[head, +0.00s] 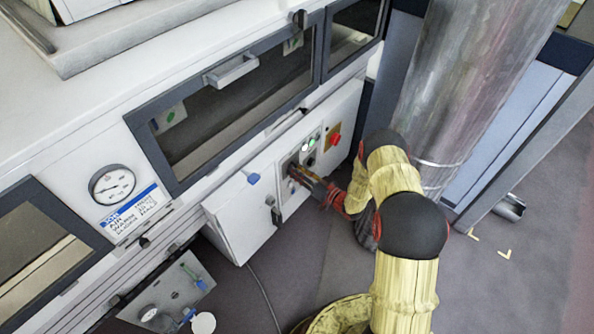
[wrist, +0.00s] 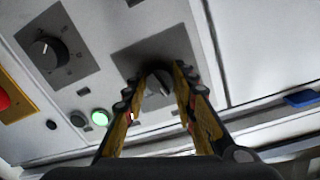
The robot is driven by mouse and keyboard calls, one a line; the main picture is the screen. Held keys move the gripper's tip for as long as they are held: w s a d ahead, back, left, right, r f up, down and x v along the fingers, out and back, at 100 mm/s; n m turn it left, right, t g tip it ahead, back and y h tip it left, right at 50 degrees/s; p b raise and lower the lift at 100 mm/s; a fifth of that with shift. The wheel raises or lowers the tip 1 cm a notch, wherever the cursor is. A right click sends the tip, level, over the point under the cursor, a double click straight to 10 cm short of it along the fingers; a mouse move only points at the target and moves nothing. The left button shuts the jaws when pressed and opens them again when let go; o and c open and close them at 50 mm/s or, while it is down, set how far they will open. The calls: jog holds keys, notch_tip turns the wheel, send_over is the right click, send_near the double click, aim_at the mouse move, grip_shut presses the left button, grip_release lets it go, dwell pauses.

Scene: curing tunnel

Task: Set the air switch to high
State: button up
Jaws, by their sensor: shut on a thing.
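My gripper (head: 296,171) reaches in from the right to the front of the white control box in the head view. In the wrist view my gripper (wrist: 160,76) has its two fingers closed on either side of a dark rotary knob (wrist: 158,86) with a light pointer mark. The knob sits on a grey square plate (wrist: 134,58). The fingers hide part of the plate, and its markings cannot be read, so I cannot tell which setting the knob points to. In the head view my gripper mostly covers the knob.
Another knob (wrist: 47,52) on a grey plate, a lit green lamp (wrist: 100,117) and a red button (wrist: 4,101) share the panel. A blue handle (head: 253,178) is on the box's left. A gauge (head: 112,185) and a large metal pipe (head: 455,80) stand nearby.

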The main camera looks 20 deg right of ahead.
jog(key=m, duration=0.4)
jog(key=m+p, duration=0.1)
jog(key=m, duration=0.3)
jog(key=m+g, duration=0.1)
jog(key=m, duration=0.3)
jog(key=shift+s+a+y, duration=0.15)
jog(key=shift+a+y, duration=0.1)
jog(key=shift+y, duration=0.15)
jog(key=shift+r, duration=0.1)
jog(key=o, duration=0.9)
jog(key=shift+c, duration=0.2)
jog(key=shift+o, duration=1.5)
jog(key=shift+d, duration=0.1)
